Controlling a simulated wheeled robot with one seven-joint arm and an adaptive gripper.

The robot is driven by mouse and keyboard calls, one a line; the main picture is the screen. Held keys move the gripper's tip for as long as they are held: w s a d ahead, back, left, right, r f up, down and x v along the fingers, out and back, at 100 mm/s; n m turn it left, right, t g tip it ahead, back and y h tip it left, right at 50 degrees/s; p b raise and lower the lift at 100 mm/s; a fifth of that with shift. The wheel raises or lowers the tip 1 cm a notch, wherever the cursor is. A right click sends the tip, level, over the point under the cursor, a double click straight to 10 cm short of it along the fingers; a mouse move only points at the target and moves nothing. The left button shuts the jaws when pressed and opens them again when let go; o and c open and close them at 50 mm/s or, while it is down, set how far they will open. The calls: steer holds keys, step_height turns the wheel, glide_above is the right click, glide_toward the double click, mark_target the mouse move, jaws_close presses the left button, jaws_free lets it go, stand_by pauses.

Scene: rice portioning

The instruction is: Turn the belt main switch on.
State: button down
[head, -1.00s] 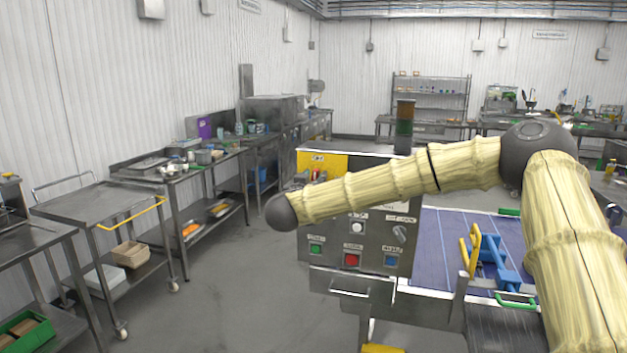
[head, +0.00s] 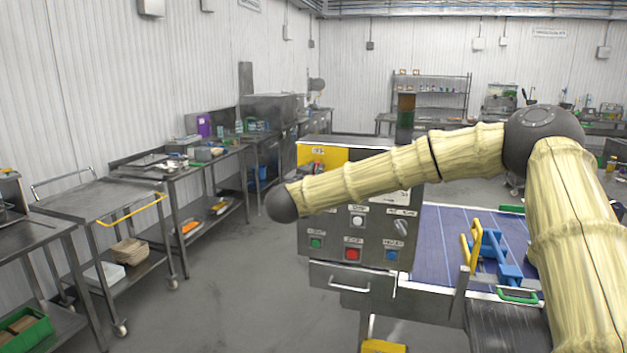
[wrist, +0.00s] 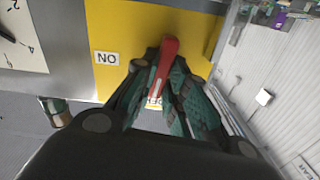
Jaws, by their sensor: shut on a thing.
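The belt main switch has a red handle (wrist: 169,48) on a yellow panel (wrist: 112,25). In the wrist view my gripper (wrist: 163,72) has its dark green fingers on both sides of the handle, shut on it. The handle's end sticks out beyond the fingers, slightly tilted. A white label (wrist: 106,58) beside it reads "NO" in this view; a second label lies half hidden between the fingers. In the head view the yellow panel (head: 307,156) tops the grey control box (head: 380,265); my arm hides most of the gripper there.
The box front carries green (head: 316,243), red (head: 352,254) and blue (head: 391,255) buttons, a white button (head: 357,221) and a grey knob (head: 401,227). The blue belt (head: 437,245) lies to the right. A steel trolley (head: 90,210) stands left; the floor between is clear.

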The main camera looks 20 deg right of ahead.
steer(key=shift+s+d+f+m+b, duration=0.1)
steer(key=shift+f+m+b, duration=0.05)
steer(key=shift+m+b, duration=2.85)
steer(key=shift+d+f+m+b, duration=0.1)
steer(key=shift+f+m+b, duration=0.05)
steer(key=shift+m+b, duration=2.8)
steer(key=shift+s+d+f+m+b, duration=0.15)
steer(key=shift+m+b, duration=2)
steer(key=shift+b, duration=1.6)
steer(key=shift+w+a, duration=0.1)
steer(key=c, duration=1.4)
jaws_free()
steer(key=shift+r, duration=0.1)
steer(key=shift+c, duration=0.2)
steer(key=v, duration=1.2)
